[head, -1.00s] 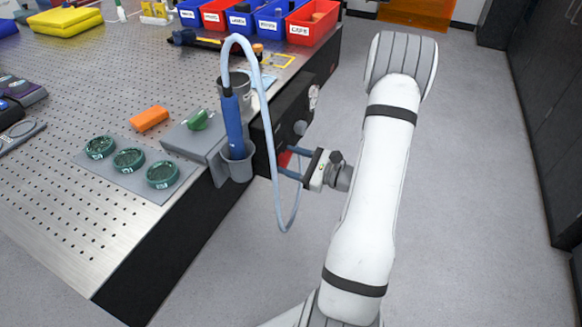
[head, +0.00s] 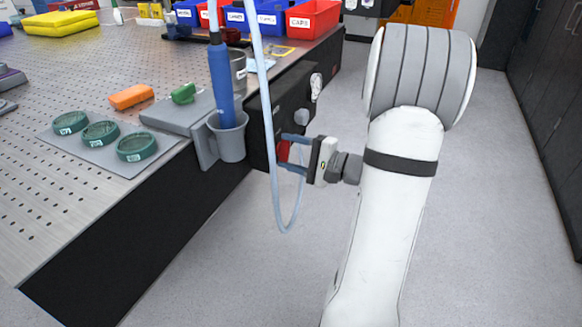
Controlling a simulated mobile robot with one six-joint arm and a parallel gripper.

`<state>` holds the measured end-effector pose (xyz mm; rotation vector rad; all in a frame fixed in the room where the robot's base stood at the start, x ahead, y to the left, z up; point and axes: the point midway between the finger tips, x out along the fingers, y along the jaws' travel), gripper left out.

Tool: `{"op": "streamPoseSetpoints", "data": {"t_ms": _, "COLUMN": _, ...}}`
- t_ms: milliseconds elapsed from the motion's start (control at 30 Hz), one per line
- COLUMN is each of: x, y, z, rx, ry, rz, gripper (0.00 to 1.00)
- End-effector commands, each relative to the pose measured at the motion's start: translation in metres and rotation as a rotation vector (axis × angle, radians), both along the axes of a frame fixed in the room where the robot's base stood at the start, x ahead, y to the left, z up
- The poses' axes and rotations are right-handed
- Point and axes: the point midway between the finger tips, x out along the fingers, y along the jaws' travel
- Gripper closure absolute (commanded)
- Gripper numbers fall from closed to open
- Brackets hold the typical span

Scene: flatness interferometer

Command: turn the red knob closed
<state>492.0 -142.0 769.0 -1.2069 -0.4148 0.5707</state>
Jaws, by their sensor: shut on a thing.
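The red knob (head: 283,151) is on the dark front panel (head: 262,122) at the side of the bench, partly hidden by my gripper's fingers and the pale hose. My gripper (head: 288,152) reaches it from the right, with one blue-grey finger above and one below. The fingers are shut on the knob. The knob's exact turn angle is too small to tell.
A pale hose (head: 267,110) hangs in a loop just in front of my fingers. A blue handpiece (head: 222,85) stands in a grey holder (head: 229,138) left of the knob. The floor at right is clear.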

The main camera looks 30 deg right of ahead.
Motion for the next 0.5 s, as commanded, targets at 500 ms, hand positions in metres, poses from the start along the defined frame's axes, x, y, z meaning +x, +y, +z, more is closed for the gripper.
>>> {"op": "streamPoseSetpoints", "data": {"t_ms": 500, "x": -0.0002, "y": 0.0009, "z": -0.0045, "rx": -0.232, "ry": -0.180, "rz": 0.002, "gripper": 0.68}}
